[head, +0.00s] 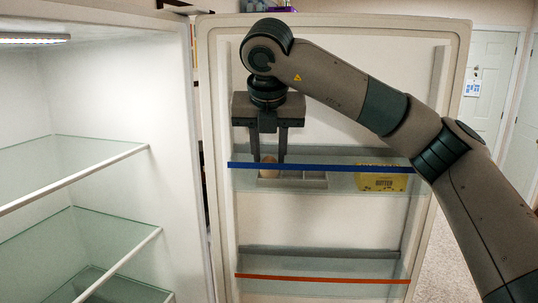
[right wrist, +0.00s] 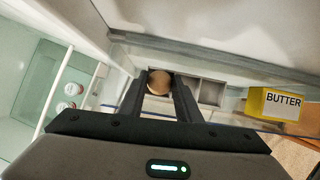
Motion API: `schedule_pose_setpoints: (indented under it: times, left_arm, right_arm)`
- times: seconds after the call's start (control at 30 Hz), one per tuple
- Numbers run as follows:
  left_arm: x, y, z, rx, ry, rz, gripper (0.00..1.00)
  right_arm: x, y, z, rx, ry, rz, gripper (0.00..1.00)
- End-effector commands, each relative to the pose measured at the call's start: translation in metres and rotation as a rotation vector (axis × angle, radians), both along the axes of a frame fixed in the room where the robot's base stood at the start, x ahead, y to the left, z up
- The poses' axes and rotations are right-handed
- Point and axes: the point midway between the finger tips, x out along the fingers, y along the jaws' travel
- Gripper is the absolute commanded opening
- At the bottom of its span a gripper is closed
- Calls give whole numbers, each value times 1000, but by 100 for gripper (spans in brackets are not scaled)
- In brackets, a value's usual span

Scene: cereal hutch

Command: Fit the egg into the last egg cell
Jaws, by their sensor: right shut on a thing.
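The brown egg (head: 269,166) is between the fingers of my right gripper (head: 269,160), which is shut on it. The egg also shows between the fingers in the right wrist view (right wrist: 159,82). The grey egg tray (head: 314,183) sits on the upper door shelf, behind the blue-edged rail. The egg is at the tray's left end. Cells to its right look empty in the right wrist view (right wrist: 211,93). I cannot tell whether the egg's underside touches the cell floor. My left gripper is not in view.
A yellow butter box (head: 382,180) stands on the same door shelf to the right. The blue rail (head: 345,168) runs along the shelf front. A lower door shelf with an orange rail (head: 320,280) looks empty. Glass fridge shelves (head: 75,165) are at left.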

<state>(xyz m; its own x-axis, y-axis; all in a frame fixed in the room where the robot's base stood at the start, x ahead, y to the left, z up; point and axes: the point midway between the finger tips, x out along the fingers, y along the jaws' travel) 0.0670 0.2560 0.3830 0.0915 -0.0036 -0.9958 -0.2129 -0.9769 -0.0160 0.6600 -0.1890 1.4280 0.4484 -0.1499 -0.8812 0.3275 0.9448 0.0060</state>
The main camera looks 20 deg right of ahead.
Motion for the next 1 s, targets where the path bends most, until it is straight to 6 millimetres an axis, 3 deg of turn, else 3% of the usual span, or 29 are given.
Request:
schedule_pose_setpoints:
  times: [0.07,0.1,0.17,0.67,1.0]
  left_arm:
    - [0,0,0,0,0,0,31]
    - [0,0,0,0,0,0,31]
    - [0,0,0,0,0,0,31]
    - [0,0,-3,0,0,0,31]
    - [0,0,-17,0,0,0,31]
  right_arm:
    - [0,0,0,0,0,0,20]
    - [0,0,0,0,0,0,40]
    - [0,0,0,0,0,0,52]
    - [-3,1,5,0,-1,0,52]
    - [-19,7,38,0,-4,0,52]
